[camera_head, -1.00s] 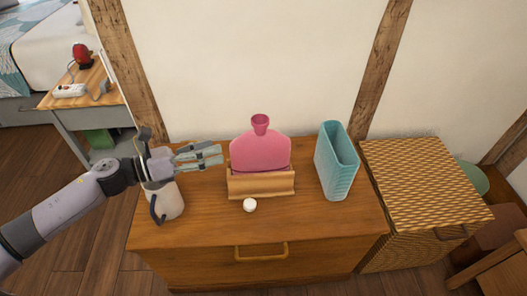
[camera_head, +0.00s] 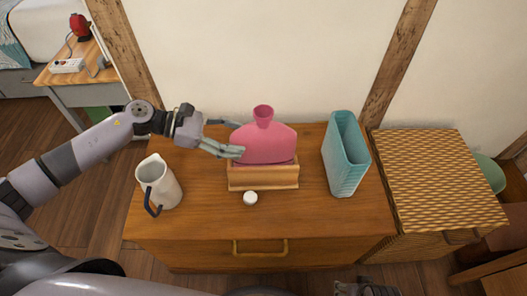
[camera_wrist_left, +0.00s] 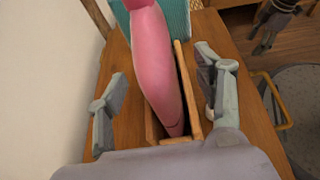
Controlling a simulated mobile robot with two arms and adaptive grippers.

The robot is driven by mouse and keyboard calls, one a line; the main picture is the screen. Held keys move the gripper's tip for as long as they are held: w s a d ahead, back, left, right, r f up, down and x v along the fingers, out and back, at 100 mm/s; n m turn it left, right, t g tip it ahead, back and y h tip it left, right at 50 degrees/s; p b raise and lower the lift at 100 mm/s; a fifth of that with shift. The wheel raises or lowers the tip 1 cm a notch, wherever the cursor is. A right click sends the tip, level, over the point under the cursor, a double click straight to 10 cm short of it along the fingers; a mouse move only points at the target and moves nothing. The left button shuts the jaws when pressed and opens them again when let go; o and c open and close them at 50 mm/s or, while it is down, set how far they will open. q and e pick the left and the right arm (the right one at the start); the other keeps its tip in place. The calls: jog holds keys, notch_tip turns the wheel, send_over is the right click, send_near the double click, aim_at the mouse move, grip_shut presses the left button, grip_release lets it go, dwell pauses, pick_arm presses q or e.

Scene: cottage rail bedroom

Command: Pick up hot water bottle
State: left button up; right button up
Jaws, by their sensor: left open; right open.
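The pink hot water bottle (camera_head: 264,143) stands upright in a light wooden holder (camera_head: 263,176) on the dresser top. My left gripper (camera_head: 238,138) is open at the bottle's left edge. In the left wrist view the bottle (camera_wrist_left: 155,65) rises from the holder (camera_wrist_left: 183,90) between the spread fingers of my left gripper (camera_wrist_left: 160,97), with visible gaps on both sides. The fingers do not grip it. My right gripper (camera_head: 366,287) shows only in part at the bottom edge of the head view, open and away from the bottle.
A white jug (camera_head: 158,184) with a dark handle stands at the dresser's left. A teal ribbed container (camera_head: 345,155) stands right of the bottle. A small white round item (camera_head: 250,198) lies before the holder. A woven chest (camera_head: 440,185) adjoins on the right; the wall is behind.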

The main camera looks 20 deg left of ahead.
aim_at(256, 142)
pick_arm(q)
jog(key=x, duration=0.6)
jog(key=shift+w+a+f, duration=0.1)
jog(key=shift+w+f, duration=0.2)
jog(key=shift+f, duration=0.15)
grip_shut()
dwell(0.5)
jog(key=shift+r, duration=0.15)
